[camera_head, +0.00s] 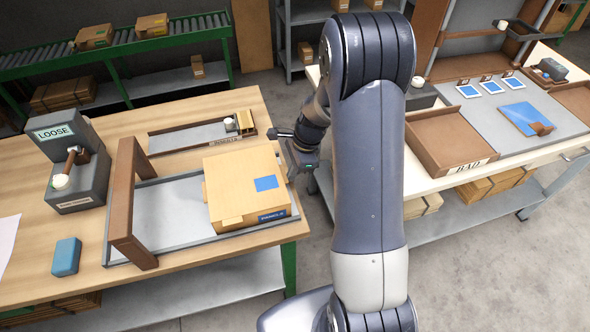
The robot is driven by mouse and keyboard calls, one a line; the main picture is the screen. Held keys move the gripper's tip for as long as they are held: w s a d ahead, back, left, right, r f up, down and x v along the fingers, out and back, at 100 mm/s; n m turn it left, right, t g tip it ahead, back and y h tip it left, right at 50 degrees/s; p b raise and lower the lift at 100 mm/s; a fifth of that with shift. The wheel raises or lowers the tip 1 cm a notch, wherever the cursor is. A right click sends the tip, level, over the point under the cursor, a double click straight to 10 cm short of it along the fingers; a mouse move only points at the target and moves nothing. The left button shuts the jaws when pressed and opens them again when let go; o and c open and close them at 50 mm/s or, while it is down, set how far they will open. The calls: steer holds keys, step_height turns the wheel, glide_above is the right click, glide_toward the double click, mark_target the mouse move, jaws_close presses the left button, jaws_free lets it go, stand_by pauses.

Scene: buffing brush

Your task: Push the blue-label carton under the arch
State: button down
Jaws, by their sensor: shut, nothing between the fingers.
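The blue-label carton (243,187) is a tan box with a blue square on top and a blue printed strip on its near side. It lies on the right part of a grey tray (165,214) on the wooden table. The brown arch (130,205) stands across the tray's left part, apart from the carton, with bare tray between them. My gripper (291,171) is shut and empty, at the carton's right side beyond the table edge. I cannot tell whether it touches the carton. My arm hides part of the scene at the right.
A grey "LOOSE" machine (70,160) stands at the table's left. A blue block (66,257) lies near the arch. A smaller tray (185,138) is behind the carton. A second table at right holds a brown "BAD" tray (440,143). Floor shows between the tables.

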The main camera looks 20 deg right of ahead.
mark_target(204, 194)
steer(key=a+p, duration=0.3)
steer(key=a, duration=2.5)
steer(key=shift+a, duration=0.25)
steer(key=shift+d, duration=0.15)
steer(key=shift+d, duration=0.35)
steer(key=d, duration=0.3)
steer(key=b+v, duration=0.1)
steer(key=v, duration=0.9)
steer(key=shift+f, duration=0.1)
